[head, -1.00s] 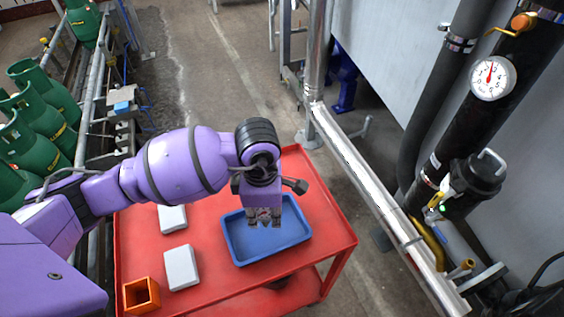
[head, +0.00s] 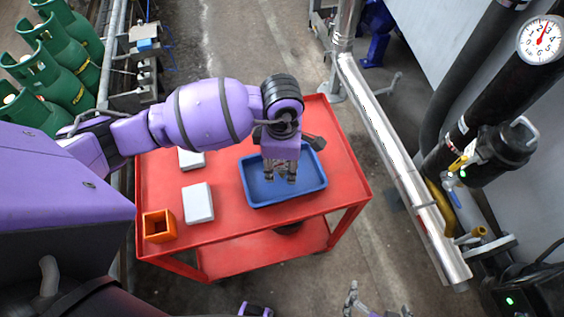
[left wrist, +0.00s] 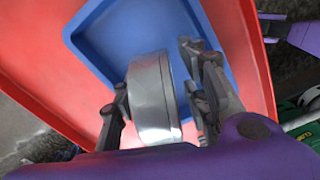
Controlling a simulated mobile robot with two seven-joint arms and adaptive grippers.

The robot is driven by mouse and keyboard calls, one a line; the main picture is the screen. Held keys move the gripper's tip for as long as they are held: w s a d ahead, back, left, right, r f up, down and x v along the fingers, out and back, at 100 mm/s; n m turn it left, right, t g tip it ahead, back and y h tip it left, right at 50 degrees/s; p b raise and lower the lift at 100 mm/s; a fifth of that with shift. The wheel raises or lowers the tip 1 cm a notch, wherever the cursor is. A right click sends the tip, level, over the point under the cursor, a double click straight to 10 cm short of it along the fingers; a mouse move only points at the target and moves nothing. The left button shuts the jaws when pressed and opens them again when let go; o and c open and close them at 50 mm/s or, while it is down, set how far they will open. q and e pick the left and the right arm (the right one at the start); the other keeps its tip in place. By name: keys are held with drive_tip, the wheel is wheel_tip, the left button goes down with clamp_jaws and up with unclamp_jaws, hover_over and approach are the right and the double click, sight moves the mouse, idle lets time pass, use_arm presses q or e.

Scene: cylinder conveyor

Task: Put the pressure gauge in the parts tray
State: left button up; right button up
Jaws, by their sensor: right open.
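The blue parts tray (head: 318,187) lies on the red cart; it fills much of the left wrist view (left wrist: 100,42). My left gripper (head: 280,178) points down over the tray. In the left wrist view, a round silver-grey pressure gauge (left wrist: 153,98) sits between its fingers (left wrist: 158,85), seen edge-on. The fingers appear shut on its sides, and the tray is behind it. Its dial is hidden, and the head view barely shows it. My right gripper (head: 372,303) is at the bottom edge of the head view, open and empty, partly cut off.
The red cart (head: 230,221) also carries an orange open box (head: 159,227) and two pale blocks (head: 198,203). Green cylinders (head: 60,70) stand at left. A silver pipe (head: 395,165) runs right of the cart. A dial gauge (head: 541,39) is mounted on the black pipe.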

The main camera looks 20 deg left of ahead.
use_arm(q)
drive_tip(key=shift+r, duration=0.1)
drive_tip(key=shift+r, duration=0.35)
wheel_tip(320, 180, up, 10)
drive_tip(key=shift+r, duration=0.7)
